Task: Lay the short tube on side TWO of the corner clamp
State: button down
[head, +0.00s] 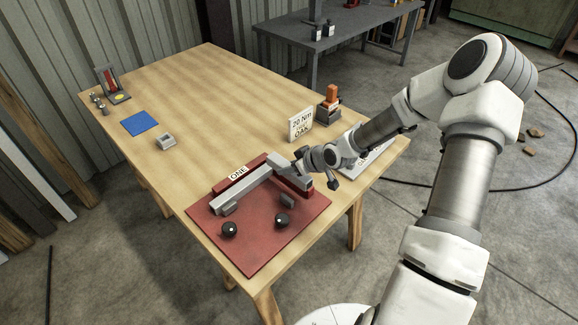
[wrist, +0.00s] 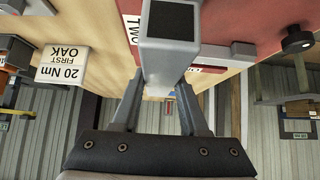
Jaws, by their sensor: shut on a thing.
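The red corner clamp (head: 262,237) lies at the near end of the table. A long grey square tube (head: 241,192) lies along its side marked ONE (head: 238,172). My gripper (head: 301,170) is at the clamp's right-hand side, by the inner corner. In the wrist view, my gripper (wrist: 160,88) is shut on the short grey tube (wrist: 167,58), whose dark open end faces the camera. The TWO label (wrist: 132,24) shows right beside this tube. Whether the tube touches the clamp is hard to tell. My gripper hides part of side TWO in the head view.
Two black knobs (head: 229,229) (head: 282,220) stand on the clamp's near part. A sign reading 20 Nm (head: 300,123) and an orange-topped device (head: 330,104) stand behind my gripper. A blue mat (head: 139,123) and a small grey block (head: 166,141) lie farther left. The table's middle is clear.

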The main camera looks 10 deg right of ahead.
jog(key=shift+f+b, duration=2.4)
jog(key=shift+f, duration=0.85)
jog(key=shift+s+f, duration=0.1)
jog(key=shift+f, duration=0.05)
jog(key=shift+s+f, duration=0.1)
jog(key=shift+c, duration=1.8)
grip_release()
jog(key=shift+s+f, duration=0.1)
jog(key=shift+d, duration=0.1)
jog(key=shift+s+d+r, duration=0.15)
jog(key=shift+d+r, duration=0.1)
jog(key=shift+r, duration=0.1)
jog(key=p+v, duration=0.5)
jog(key=v, duration=1.1)
jog(key=shift+s+a+r, duration=0.2)
jog(key=shift+a+r, duration=0.05)
jog(key=shift+r, duration=0.3)
jog(key=shift+f, duration=0.15)
